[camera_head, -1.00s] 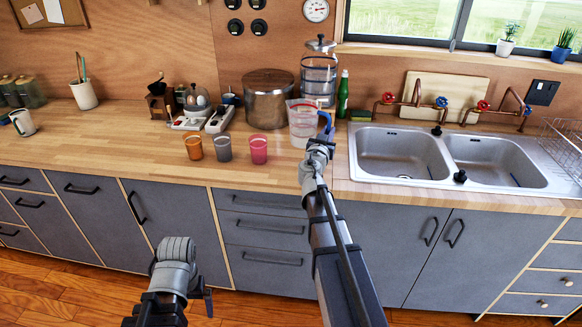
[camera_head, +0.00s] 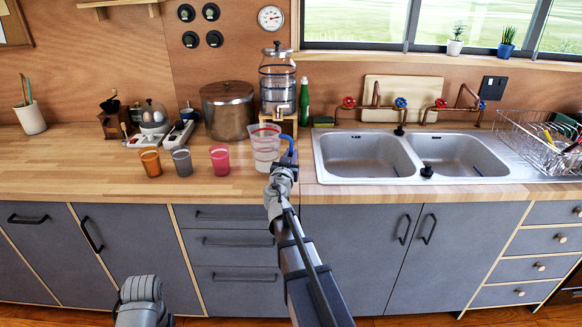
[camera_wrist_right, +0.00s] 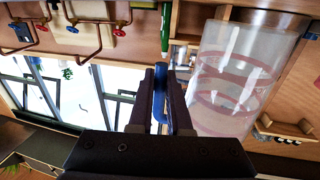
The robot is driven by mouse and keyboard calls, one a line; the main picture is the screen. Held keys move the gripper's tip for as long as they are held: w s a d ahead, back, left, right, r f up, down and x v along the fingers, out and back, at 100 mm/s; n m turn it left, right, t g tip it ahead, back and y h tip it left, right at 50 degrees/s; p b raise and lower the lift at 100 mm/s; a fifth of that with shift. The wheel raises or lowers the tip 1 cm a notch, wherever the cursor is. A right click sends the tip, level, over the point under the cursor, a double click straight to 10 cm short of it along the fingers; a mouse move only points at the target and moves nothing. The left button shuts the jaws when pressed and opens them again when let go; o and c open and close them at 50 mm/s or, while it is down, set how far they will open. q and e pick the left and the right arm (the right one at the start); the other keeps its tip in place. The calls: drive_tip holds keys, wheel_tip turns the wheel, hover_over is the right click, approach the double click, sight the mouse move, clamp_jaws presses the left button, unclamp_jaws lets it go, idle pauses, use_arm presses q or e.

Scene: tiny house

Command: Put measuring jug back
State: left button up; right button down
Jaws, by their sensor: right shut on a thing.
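The measuring jug (camera_head: 264,150) is clear with red markings and a blue handle. In the head view it appears upright over the counter, in front of the glass drink dispenser; I cannot tell whether its base touches the wood. My right gripper (camera_head: 287,162) is shut on the blue handle, at the jug's right side. In the right wrist view the two dark fingers (camera_wrist_right: 161,95) pinch the handle, with the jug body (camera_wrist_right: 225,80) to the right. Only a grey link of my left arm shows at the lower left; its gripper is not visible.
The dispenser (camera_head: 277,85) and a steel pot (camera_head: 228,112) stand behind the jug. Orange (camera_head: 150,163), grey (camera_head: 182,162) and pink (camera_head: 220,160) cups stand to its left. A double sink (camera_head: 370,160) lies right, with a green bottle (camera_head: 304,102) behind. The front counter strip (camera_head: 200,187) is clear.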

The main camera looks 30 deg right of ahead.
drive_tip(key=shift+f+b, duration=1.15)
drive_tip(key=shift+f, duration=0.4)
drive_tip(key=shift+f, duration=0.2)
drive_tip(key=c, duration=0.9)
unclamp_jaws()
drive_tip(key=shift+r, duration=0.1)
drive_tip(key=shift+o, duration=0.2)
drive_tip(key=shift+r, duration=0.2)
drive_tip(key=v, duration=1.2)
drive_tip(key=shift+a+f, duration=0.1)
drive_tip(key=shift+f, duration=0.05)
